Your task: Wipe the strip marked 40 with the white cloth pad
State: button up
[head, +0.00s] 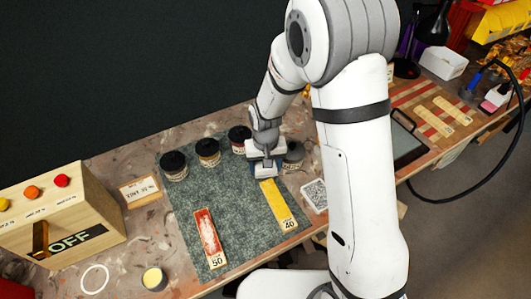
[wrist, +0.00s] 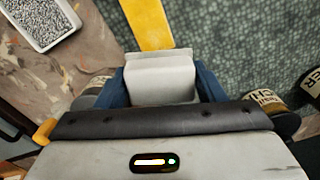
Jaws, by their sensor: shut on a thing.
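The strip marked 40 (head: 279,207) is yellow and lies on the green mat (head: 183,201), its label at the near end. My gripper (head: 265,168) is at the far end of this strip, pointing down. In the wrist view its blue fingers are shut on the white cloth pad (wrist: 161,82), one on each side. The yellow strip (wrist: 146,22) runs up to the pad's edge there, and the pad hides its end. I cannot tell whether the pad touches the strip. The strip marked 50 (head: 209,238), reddish, lies to the left.
Dark-lidded jars (head: 208,152) stand along the mat's back edge, one (head: 293,153) close to my gripper. A wooden box marked OFF (head: 65,220) stands at the left. A small yellow-topped jar (head: 154,279) is near the front. A tray of grey granules (wrist: 40,20) shows in the wrist view.

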jog(key=shift+r+p, duration=1.1)
jog(key=shift+r, duration=1)
